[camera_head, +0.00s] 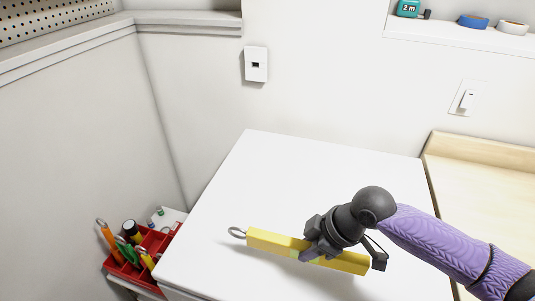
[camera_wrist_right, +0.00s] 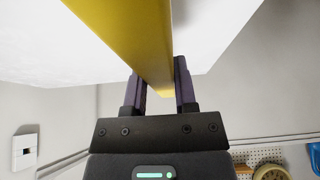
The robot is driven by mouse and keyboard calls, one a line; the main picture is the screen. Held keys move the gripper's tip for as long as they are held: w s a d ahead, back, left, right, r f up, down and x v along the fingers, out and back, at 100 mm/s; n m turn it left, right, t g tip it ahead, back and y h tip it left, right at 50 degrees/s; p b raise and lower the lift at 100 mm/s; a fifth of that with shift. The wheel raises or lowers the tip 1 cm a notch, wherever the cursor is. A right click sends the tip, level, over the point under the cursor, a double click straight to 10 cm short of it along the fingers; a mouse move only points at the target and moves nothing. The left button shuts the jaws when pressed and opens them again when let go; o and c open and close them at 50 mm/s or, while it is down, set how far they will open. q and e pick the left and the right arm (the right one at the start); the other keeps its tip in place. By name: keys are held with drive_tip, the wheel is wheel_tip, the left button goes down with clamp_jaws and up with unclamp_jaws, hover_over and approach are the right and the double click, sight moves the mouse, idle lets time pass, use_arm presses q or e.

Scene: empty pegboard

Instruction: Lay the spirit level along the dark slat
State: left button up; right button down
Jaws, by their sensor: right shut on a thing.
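The spirit level (camera_head: 273,242) is a yellow bar with a metal ring at its left end, seen over the white table top in the head view. My right gripper (camera_head: 318,248) is shut on it around its middle. A soft shadow beneath suggests the level is raised off the table. In the right wrist view the level (camera_wrist_right: 128,38) runs between the two dark fingers of my right gripper (camera_wrist_right: 160,88). I cannot make out a dark slat in either view. My left gripper is not in view.
The white table (camera_head: 265,165) is otherwise bare. A red tray (camera_head: 122,270) of tools stands lower left. A wooden surface (camera_head: 480,175) adjoins on the right. A shelf (camera_head: 450,32) with a teal tape measure (camera_head: 408,8) and tape rolls is at the upper right.

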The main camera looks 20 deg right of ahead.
sight(289, 250)
drive_tip(key=a+m+b, duration=0.1)
drive_tip(key=a+r+m+t+h+b, duration=0.1)
drive_tip(key=m, duration=0.1)
drive_tip(key=r+m+t+h+b, duration=0.1)
drive_tip(key=m, duration=0.1)
drive_tip(key=shift+s+a+r, duration=0.1)
drive_tip(key=shift+s+a, duration=0.2)
drive_tip(key=shift+a, duration=0.1)
drive_tip(key=r+m+h, duration=0.1)
drive_tip(key=m, duration=0.1)
drive_tip(key=r+m+h+b, duration=0.1)
drive_tip(key=m, duration=0.1)
drive_tip(key=r+m+h, duration=0.1)
drive_tip(key=r+m, duration=0.1)
drive_tip(key=shift+s+d+m+t, duration=0.1)
drive_tip(key=shift+s+m+t, duration=0.2)
drive_tip(key=shift+t, duration=0.1)
